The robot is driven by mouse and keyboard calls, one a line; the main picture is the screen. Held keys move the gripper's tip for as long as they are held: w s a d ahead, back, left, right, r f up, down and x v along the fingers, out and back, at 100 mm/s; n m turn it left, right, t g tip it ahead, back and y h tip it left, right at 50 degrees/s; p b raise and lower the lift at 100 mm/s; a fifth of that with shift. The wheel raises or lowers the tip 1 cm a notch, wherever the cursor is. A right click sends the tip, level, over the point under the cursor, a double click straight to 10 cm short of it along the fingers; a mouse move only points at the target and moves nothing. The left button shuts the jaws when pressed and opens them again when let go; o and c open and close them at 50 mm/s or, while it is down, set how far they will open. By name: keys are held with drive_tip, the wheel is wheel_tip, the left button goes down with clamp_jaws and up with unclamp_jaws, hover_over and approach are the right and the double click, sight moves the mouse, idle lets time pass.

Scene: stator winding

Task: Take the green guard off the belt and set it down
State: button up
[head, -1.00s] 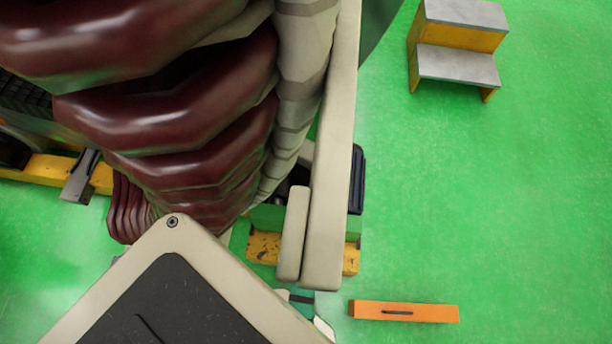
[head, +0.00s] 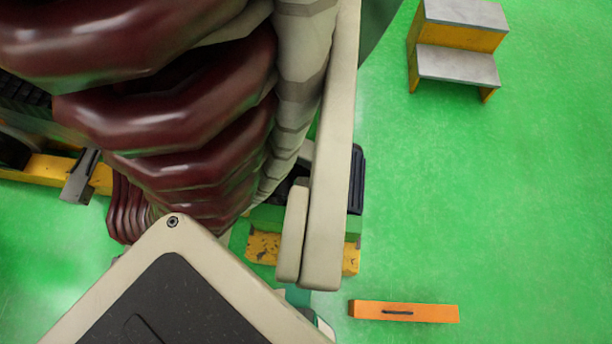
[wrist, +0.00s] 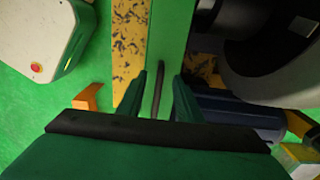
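The green guard shows in the wrist view as a long flat green panel (wrist: 172,35) running up the picture, with a thin dark bar handle (wrist: 158,92) on it. In the head view a green strip that looks like the guard (head: 268,217) lies beside the worn yellow base, partly behind my arm. My gripper (wrist: 167,74) is open in the wrist view. Its two dark green fingers stand either side of the handle, with a visible gap to the right finger. I cannot tell whether the left finger touches it. The belt cannot be made out.
A worn yellow base (head: 263,250) carries the machine, and a large grey round part (wrist: 270,60) stands right of the panel. Yellow-and-grey steps (head: 458,45) stand at upper right. The green floor between is clear.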

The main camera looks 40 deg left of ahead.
drive_tip(key=shift+f, duration=2.25)
clamp_jaws()
drive_tip(key=shift+w, duration=0.1)
drive_tip(key=shift+r, duration=0.2)
